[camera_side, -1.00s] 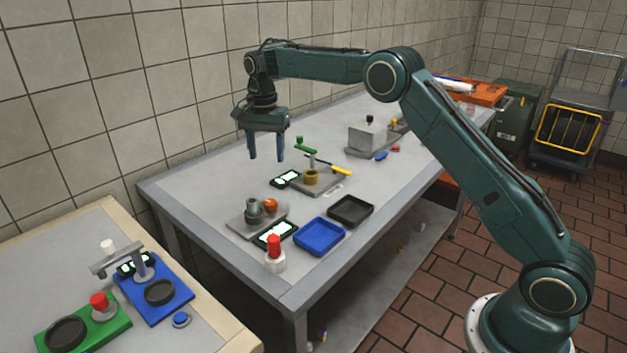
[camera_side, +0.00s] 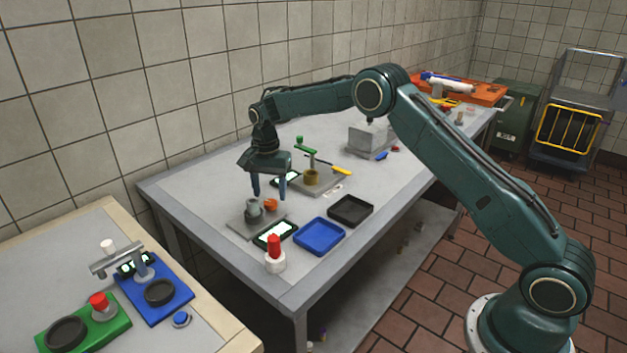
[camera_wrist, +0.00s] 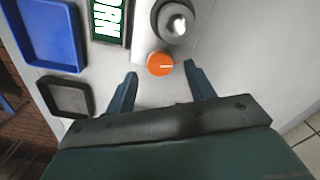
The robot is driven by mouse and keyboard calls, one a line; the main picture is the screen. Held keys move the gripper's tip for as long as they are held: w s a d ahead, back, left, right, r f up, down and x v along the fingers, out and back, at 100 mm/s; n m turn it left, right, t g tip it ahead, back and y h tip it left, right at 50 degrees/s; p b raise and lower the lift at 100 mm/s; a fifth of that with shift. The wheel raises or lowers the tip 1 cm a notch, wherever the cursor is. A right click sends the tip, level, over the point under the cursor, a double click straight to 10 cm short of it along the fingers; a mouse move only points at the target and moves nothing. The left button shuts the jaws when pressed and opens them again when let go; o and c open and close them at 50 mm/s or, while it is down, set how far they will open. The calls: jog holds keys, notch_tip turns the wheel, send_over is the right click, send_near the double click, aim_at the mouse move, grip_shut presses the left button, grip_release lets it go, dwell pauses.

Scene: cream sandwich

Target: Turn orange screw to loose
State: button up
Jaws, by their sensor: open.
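The orange screw (camera_side: 271,204) is a small round knob beside a grey cylindrical fitting (camera_side: 254,208) on a grey plate (camera_side: 240,226). In the wrist view the orange screw (camera_wrist: 160,64) shows a pale line from its middle toward the right. My gripper (camera_side: 269,195) is open and empty, with its blue fingers pointing down just above the fitting and screw. In the wrist view my gripper (camera_wrist: 158,72) has its fingers spread, one to each side of the screw and slightly short of it. I cannot tell the exact height gap.
A lit display (camera_side: 275,234), a blue tray (camera_side: 320,237) and a black tray (camera_side: 351,210) lie nearby. A red-topped white button post (camera_side: 274,255) stands at the front.

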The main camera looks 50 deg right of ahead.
aim_at(271, 205)
jog(key=shift+f, duration=1.35)
jog(key=c, duration=1)
jog(key=shift+n, duration=3)
